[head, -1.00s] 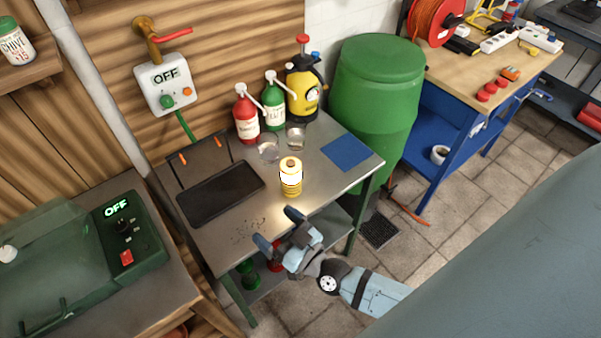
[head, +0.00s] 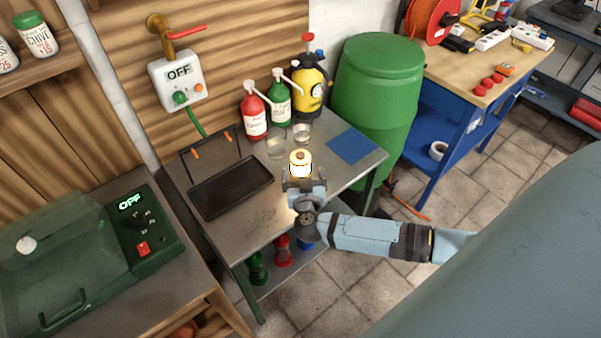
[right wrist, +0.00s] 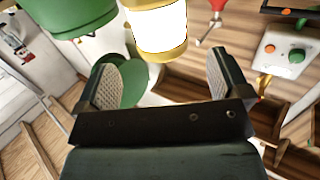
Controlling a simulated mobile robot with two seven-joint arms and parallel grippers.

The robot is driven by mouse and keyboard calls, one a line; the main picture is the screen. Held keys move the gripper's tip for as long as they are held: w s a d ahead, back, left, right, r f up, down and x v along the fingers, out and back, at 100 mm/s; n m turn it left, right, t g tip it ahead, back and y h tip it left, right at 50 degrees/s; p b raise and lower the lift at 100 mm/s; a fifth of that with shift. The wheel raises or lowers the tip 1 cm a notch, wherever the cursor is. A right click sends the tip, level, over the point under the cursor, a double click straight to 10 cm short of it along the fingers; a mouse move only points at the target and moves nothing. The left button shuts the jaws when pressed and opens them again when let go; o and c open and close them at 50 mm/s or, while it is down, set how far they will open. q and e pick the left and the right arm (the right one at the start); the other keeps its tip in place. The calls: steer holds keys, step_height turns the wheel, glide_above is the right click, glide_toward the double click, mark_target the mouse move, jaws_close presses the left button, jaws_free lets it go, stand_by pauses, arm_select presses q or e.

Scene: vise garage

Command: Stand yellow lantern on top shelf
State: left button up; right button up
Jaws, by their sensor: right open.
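The yellow lantern (head: 300,162) glows and stands upright on the metal table (head: 262,215), right of the black tray. In the right wrist view the lantern (right wrist: 158,28) shows large and bright, beyond and between the open fingers, its top cut off by the frame. My right gripper (head: 303,182) is at the lantern's near side, its fingers to either side of the lower part and hiding its base. It also shows in the right wrist view (right wrist: 160,85), with its jaws apart. I cannot tell whether a finger touches the lantern. My left gripper is not in view.
A black tray (head: 230,187), blue mat (head: 352,146), clear glasses (head: 302,131), red (head: 254,113) and green pump bottles (head: 279,100) and a yellow sprayer (head: 311,84) share the table. A wooden shelf (head: 45,70) with jars is at upper left. A green barrel (head: 378,90) stands right.

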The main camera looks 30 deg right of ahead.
mark_target(299, 151)
steer(key=x, duration=0.6)
steer(key=shift+w+r+p, duration=0.15)
steer(key=shift+w+p, duration=0.1)
steer(key=shift+p, duration=0.05)
steer(key=shift+s, duration=0.1)
steer(key=shift+c, duration=0.2)
steer(key=shift+r, duration=0.1)
steer(key=c, duration=1.6)
